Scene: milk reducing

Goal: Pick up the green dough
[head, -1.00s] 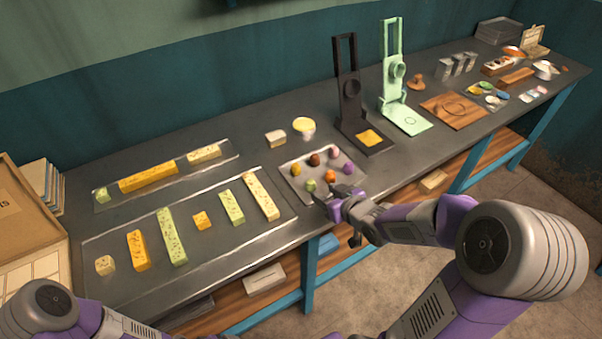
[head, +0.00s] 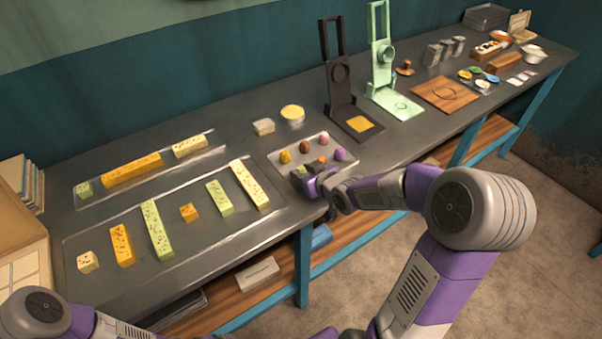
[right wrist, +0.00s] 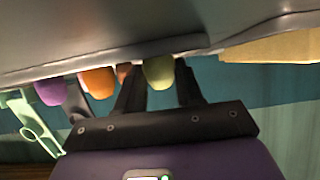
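The green dough (right wrist: 159,72) is a small rounded lump on the tray (head: 279,153). In the right wrist view it sits between the two dark fingers of my right gripper (right wrist: 160,82), one finger on each side. The fingers look apart, with at most narrow gaps to the dough; firm contact cannot be made out. In the head view my right gripper (head: 300,176) is at the tray's near left corner and mostly hides the green dough. My left gripper is out of view; only part of that arm shows at the lower left.
Beside it on the tray are yellow (head: 285,157), brown (head: 305,147), pink (head: 323,138), orange (right wrist: 97,82) and purple (head: 340,155) doughs. A black press (head: 340,90) and a green press (head: 381,60) stand behind. Speckled blocks (head: 163,230) lie to the left.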

